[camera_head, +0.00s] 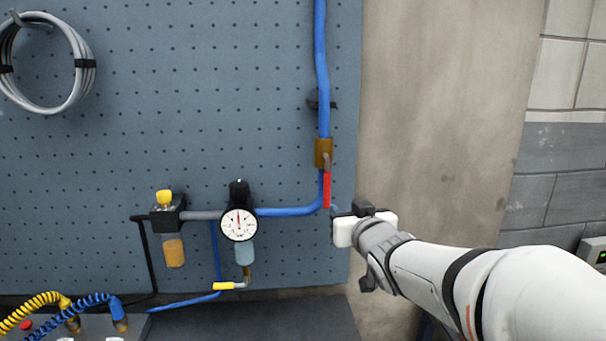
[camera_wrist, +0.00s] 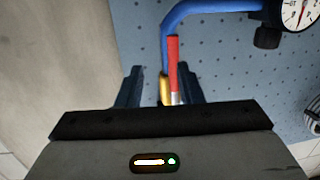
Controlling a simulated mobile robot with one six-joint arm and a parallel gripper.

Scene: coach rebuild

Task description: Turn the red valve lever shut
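The red valve lever (camera_head: 327,189) hangs straight down from a brass valve (camera_head: 323,152), in line with the vertical blue pipe (camera_head: 321,70). My gripper (camera_head: 337,211) is just right of the lever's lower end in the head view. In the wrist view my gripper (camera_wrist: 160,84) is open, its two dark fingers apart. There the red lever (camera_wrist: 173,62) shows between the fingers, nearer the right one, with the brass valve (camera_wrist: 165,88) partly hidden behind the gripper body. I cannot tell whether the fingertips reach around the lever or touch it.
The blue pipe bends left below the lever to a pressure gauge (camera_head: 239,223). A yellow-handled valve (camera_head: 224,286) sits lower. A blue pegboard (camera_head: 200,110) stands close behind; bare wall (camera_head: 440,110) lies to its right. Coiled hoses (camera_head: 85,303) are at lower left.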

